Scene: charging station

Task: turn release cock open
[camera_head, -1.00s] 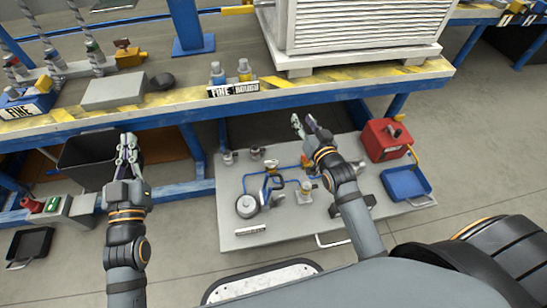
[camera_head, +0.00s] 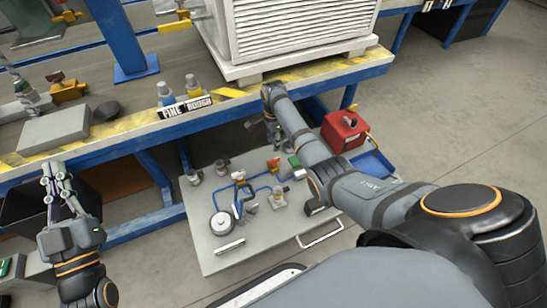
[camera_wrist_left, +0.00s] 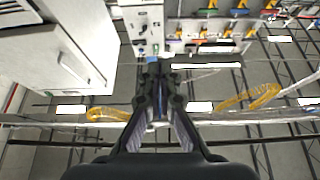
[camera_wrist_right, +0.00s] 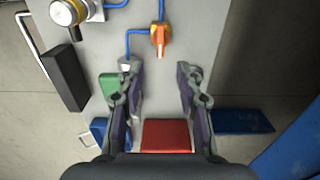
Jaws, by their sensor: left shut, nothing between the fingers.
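The grey panel (camera_head: 215,258) lies low in front of the bench, with blue tubing and several fittings. An orange-handled cock (camera_head: 273,163) sits near its far right part; it also shows in the right wrist view (camera_wrist_right: 160,35), beyond my fingertips. I cannot tell for sure whether this is the release cock. My right gripper (camera_wrist_right: 159,75) is open and empty over the panel, apart from the orange handle; in the head view my own arm mostly hides it. My left gripper (camera_head: 57,174) is shut and empty, raised at the left by the bench edge.
A red box (camera_head: 343,131) and a blue tray (camera_head: 374,164) are at the panel's right. A green block (camera_wrist_right: 109,84) and a black block (camera_wrist_right: 66,78) lie near my right gripper. The bench edge (camera_head: 240,100) runs behind. The floor at right is clear.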

